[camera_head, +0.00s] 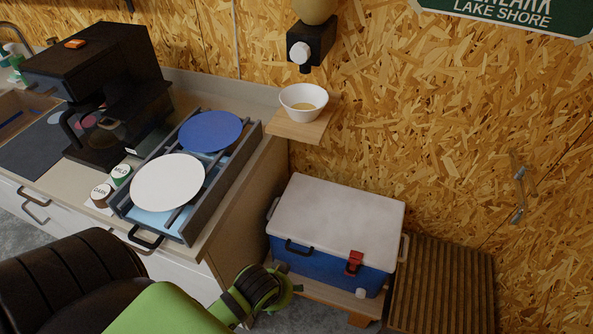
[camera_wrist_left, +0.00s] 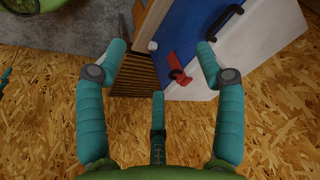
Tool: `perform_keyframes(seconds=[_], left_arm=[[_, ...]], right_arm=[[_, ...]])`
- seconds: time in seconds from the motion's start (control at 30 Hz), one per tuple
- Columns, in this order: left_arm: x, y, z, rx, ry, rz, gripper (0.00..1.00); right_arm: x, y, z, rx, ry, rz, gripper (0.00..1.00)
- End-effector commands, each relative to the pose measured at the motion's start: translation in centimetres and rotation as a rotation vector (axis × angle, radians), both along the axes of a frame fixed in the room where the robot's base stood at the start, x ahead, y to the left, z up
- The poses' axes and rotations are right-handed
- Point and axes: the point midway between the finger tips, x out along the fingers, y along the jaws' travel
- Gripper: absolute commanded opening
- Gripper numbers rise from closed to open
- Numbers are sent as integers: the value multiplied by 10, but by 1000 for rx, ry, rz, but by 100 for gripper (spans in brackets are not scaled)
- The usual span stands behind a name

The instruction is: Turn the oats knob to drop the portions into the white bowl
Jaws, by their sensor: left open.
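The oats dispenser (camera_head: 318,42) is a black wall-mounted housing under a tan container that is cut off at the top of the head view. Its white knob (camera_head: 300,53) faces outward. The white bowl (camera_head: 296,92) stands upright below the dispenser and has a little yellowish content at its bottom. My left arm comes in from the lower left, well below and apart from the knob and bowl. My left gripper is open and empty in the left wrist view (camera_wrist_left: 160,60), with teal fingers spread. Neither knob nor bowl shows in that view. My right gripper is not in view.
The bowl is on a small wooden shelf (camera_head: 290,128). A blue and white cooler (camera_head: 340,205) with a red latch stands below, beside a slatted wooden crate (camera_head: 440,285). A dish rack (camera_head: 190,225) with plates and a black coffee machine (camera_head: 105,85) occupy the counter at left.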

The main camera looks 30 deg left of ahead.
Motion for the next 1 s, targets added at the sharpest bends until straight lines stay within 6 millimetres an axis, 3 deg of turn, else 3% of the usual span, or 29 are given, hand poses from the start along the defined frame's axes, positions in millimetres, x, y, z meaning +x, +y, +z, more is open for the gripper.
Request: perform_keyframes(seconds=[0.03,0.1,0.27,0.47,0.6,0.8,0.9,1.0], left_arm=[[20,12,35,69,-65,-90,69],[43,28,65,181,-135,-239,69],[97,59,119,478,-263,-563,69],[176,104,201,1037,-350,-1005,69],[228,136,273,1541,-285,-1291,69],[268,165,356,2098,-48,-1513,69],[276,171,377,2240,48,-1556,69],[281,174,387,2298,94,-1572,69]], right_arm=[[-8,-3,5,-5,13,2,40],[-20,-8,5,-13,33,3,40],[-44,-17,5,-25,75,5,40],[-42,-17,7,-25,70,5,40],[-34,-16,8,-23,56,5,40],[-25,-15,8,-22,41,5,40],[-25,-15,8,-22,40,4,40],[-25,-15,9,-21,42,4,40]])
